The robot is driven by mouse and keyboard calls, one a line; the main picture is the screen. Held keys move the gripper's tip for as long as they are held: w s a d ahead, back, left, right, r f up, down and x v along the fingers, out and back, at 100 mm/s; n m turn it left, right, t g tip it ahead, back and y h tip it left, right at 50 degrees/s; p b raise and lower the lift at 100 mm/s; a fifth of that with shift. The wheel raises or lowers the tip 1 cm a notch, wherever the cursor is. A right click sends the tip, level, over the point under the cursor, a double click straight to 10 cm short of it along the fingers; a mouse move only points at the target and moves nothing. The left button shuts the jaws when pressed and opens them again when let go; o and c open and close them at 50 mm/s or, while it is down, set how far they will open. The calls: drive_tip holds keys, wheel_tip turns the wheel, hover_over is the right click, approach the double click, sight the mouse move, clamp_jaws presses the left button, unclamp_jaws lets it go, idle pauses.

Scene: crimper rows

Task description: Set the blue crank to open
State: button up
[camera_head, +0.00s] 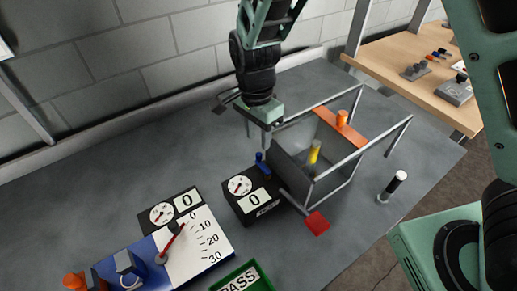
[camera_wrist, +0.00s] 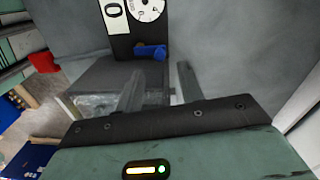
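The blue crank (camera_head: 262,165) sits on top of a black box (camera_head: 250,198) with a white dial and a "0" display. In the wrist view the blue crank (camera_wrist: 151,51) lies sideways against the box (camera_wrist: 124,45), just beyond my fingertips. My gripper (camera_head: 257,137) hangs above and behind the crank, pointing down. In the wrist view my gripper (camera_wrist: 160,85) has its two fingers apart, with nothing between them. The fingers appear clear of the crank. I see no open mark beside the crank.
A metal frame (camera_head: 345,165) with a yellow knob (camera_head: 314,152) and an orange knob (camera_head: 342,118) stands just right of the box. A blue and white gauge unit (camera_head: 200,245) is at left. A white-topped cylinder (camera_head: 393,186) stands at right. The back-left table is clear.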

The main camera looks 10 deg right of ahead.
sight(259, 153)
wheel_tip(259, 153, down, 6)
drive_tip(key=shift+s+d+f+p, duration=0.1)
drive_tip(key=shift+f+p, duration=0.15)
drive_tip(key=shift+p, duration=0.15)
clamp_jaws()
